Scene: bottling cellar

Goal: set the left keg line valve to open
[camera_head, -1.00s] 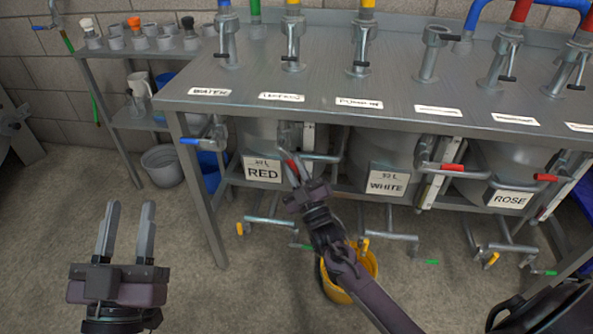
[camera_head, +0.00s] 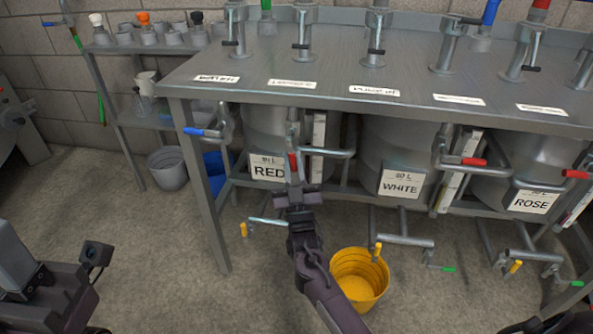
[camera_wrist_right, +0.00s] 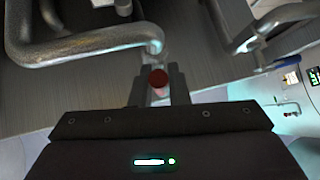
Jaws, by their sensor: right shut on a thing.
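The left keg line valve has a red lever (camera_head: 293,163) that hangs steeply down in front of the keg labelled RED (camera_head: 267,170). My right gripper (camera_head: 294,180) is shut on this lever, and its fingers hide part of it. In the right wrist view the lever's round red end (camera_wrist_right: 158,78) sits between the two fingers (camera_wrist_right: 160,92). My left gripper (camera_head: 18,262) is partly in view at the lower left, cut off by the picture edge, away from the valve. I cannot tell how far apart its fingers are.
A steel bench (camera_head: 420,60) with taps overhangs the kegs. The WHITE keg's red lever (camera_head: 474,162) sticks out sideways, and so does the ROSE keg's (camera_head: 575,174). A blue-handled valve (camera_head: 203,132) is left of the RED keg. A yellow bucket (camera_head: 360,280) stands on the floor.

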